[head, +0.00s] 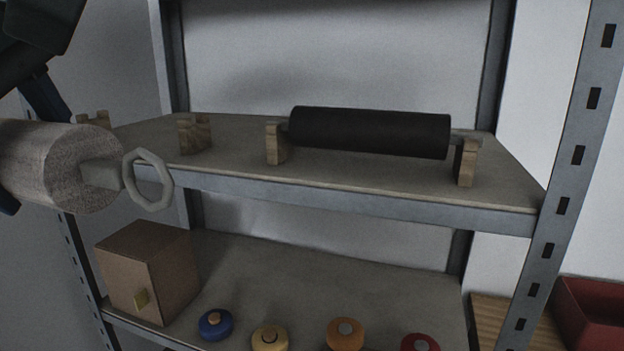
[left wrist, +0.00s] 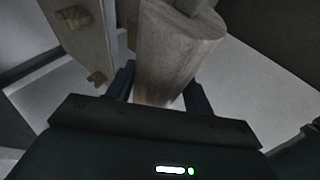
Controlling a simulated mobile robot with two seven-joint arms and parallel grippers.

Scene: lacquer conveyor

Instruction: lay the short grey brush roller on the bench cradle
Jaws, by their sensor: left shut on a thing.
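The short grey brush roller (head: 55,165) is at the left of the head view, in front of the shelf. A pale stub and a ring-shaped end piece (head: 148,180) stick out of its right end. My left gripper (left wrist: 160,92) is shut around the roller's body. In the left wrist view the roller (left wrist: 175,45) stands between the two dark fingers and extends away from the palm. The roller's left end is cut off in the head view. I cannot make out a bench cradle for certain. My right gripper is not in view.
A black roller (head: 370,132) rests on wooden supports on the upper shelf (head: 340,178). Empty wooden supports (head: 195,134) stand left of it. Below are a brown box (head: 150,270) and several coloured discs. A wooden surface (head: 505,320) and red bin (head: 592,318) are lower right.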

